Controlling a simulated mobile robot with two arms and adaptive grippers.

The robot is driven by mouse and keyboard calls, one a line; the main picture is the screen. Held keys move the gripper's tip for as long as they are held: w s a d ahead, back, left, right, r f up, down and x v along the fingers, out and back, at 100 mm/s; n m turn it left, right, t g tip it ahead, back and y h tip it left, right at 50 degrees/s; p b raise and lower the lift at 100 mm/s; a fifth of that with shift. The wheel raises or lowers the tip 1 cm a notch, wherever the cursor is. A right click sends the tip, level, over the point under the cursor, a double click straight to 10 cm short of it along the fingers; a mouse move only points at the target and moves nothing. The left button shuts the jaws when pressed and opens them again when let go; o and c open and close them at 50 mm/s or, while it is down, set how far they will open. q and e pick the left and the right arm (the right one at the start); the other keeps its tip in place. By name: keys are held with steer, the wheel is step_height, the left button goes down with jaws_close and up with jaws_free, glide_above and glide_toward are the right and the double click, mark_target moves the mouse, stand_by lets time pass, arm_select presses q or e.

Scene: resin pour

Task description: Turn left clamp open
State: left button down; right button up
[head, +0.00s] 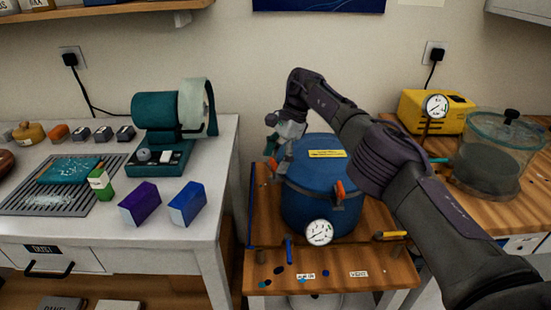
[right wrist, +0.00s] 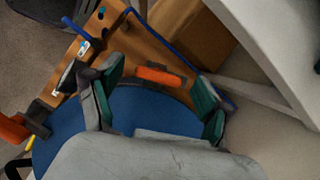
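The blue pressure pot (head: 318,178) stands on a wooden stand, with a yellow label on its lid. The left clamp has an orange handle (head: 271,164) at the pot's left side; the handle also shows in the right wrist view (right wrist: 160,75). A second orange clamp (head: 339,190) is at the pot's front right. My right gripper (head: 276,138) is above the left clamp, its arm reaching across behind the pot. In the right wrist view its two green-padded fingers (right wrist: 160,84) are spread wide with the orange handle between them, apparently untouched. My left gripper is not in view.
A pressure gauge (head: 319,232) is on the pot's front. Blue and yellow valve handles (head: 390,236) are near the stand's front. A white workbench (head: 205,235) stands close on the left; a yellow pump (head: 410,112) and a clear chamber (head: 500,150) are on the right.

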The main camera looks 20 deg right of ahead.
steer(key=shift+m, duration=0.4)
